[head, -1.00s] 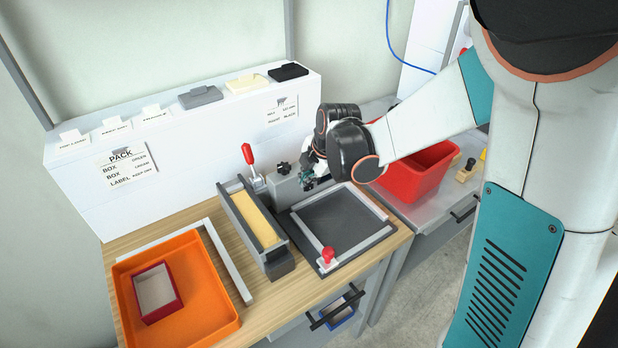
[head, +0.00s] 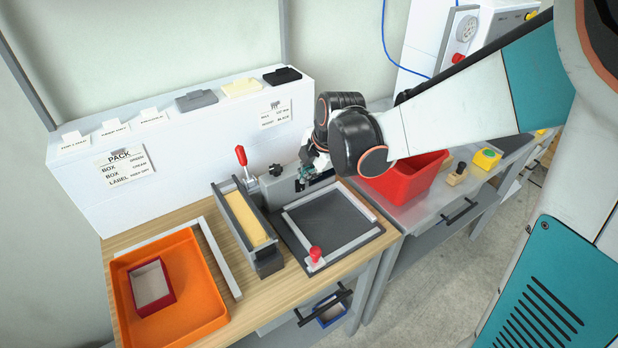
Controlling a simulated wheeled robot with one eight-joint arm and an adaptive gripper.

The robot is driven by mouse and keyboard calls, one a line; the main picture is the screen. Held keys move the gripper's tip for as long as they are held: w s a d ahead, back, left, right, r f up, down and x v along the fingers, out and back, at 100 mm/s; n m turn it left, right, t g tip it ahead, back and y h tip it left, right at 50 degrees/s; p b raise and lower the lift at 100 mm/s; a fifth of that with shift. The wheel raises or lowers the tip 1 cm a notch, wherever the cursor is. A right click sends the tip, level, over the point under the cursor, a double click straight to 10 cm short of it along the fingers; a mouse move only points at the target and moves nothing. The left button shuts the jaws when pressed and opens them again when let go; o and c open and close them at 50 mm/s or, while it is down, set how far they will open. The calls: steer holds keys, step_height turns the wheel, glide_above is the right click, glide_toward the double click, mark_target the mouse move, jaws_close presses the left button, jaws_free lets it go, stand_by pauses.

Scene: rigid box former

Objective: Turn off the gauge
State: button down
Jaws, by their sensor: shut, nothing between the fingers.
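No object is plainly marked as the gauge. A grey block (head: 281,187) with a black star knob (head: 275,169) stands behind the dark grey plate (head: 335,222) on the wooden bench; I cannot tell whether it is the gauge. My gripper (head: 312,171) is shut and empty at the right part of this block, right of the knob. The wrist and small size hide whether the fingertips touch it. A round, pale dial-like fitting (head: 466,28) is on the white cabinet at the upper right, far from my gripper.
A red-handled clamp (head: 242,157) and a trough with a yellow strip (head: 246,218) stand left of the block. A red bin (head: 405,178) is right of my wrist. An orange tray (head: 195,322) holds a small red box (head: 152,287). A red knob (head: 315,254) sits at the plate's front.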

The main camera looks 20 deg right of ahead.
steer(key=v, duration=0.3)
steer(key=p+v, duration=0.1)
steer(key=shift+w+a+r, duration=0.1)
steer(key=shift+w+r, duration=0.2)
steer(key=shift+r, duration=0.05)
steer(key=s+d+r+m+t+b, duration=0.1)
steer(key=s+r+m, duration=0.1)
steer(key=s+m, duration=0.8)
steer(key=s+d+r+m+t+h, duration=0.1)
steer(key=s+d+r+m, duration=0.1)
steer(key=s+m, duration=0.8)
steer(key=shift+s+d+r+m+t+b, duration=0.15)
steer(key=shift+s+m+t+b, duration=0.2)
steer(key=shift+m, duration=0.45)
